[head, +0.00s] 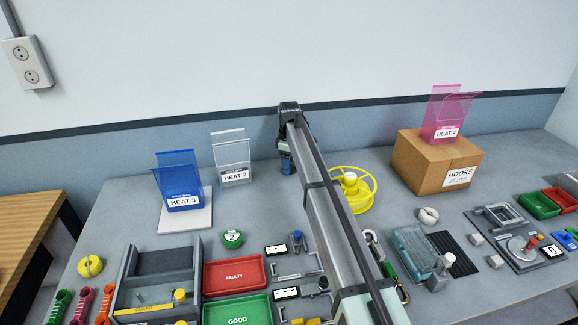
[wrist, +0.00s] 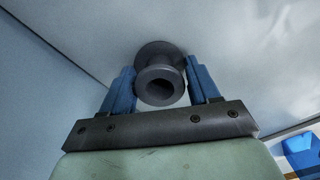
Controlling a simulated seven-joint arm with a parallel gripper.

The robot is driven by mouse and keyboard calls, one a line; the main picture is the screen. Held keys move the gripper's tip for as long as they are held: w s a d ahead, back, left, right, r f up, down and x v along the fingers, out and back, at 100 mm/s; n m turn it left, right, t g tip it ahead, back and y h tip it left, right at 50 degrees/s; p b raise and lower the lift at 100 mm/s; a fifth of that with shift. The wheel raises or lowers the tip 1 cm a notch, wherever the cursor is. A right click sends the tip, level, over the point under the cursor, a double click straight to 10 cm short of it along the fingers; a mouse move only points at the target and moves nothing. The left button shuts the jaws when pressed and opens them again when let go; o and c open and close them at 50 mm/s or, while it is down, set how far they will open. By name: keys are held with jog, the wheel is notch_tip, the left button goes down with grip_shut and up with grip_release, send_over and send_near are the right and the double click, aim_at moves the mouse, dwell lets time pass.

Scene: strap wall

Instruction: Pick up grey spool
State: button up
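The grey spool (wrist: 160,85) is dark, with round flanges and a hole in the end facing the wrist camera. In the wrist view it lies between the two blue fingers of my gripper (wrist: 161,80), close to both inner faces. I cannot tell whether the fingers press on it or a small gap is left. In the head view my gripper (head: 287,165) points down at the back of the bench, near the wall. The spool cannot be made out there; my arm and gripper cover that spot.
A clear HEAT 2 holder (head: 231,158) and a blue HEAT 3 holder (head: 179,182) stand left of my gripper. A yellow reel (head: 365,190) stands to the right, with a HOOKS box (head: 420,169) beyond. Red (head: 233,261) and green trays (head: 220,310) lie in front.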

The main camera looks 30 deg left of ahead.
jog(key=c, duration=0.7)
jog(key=shift+r, duration=0.1)
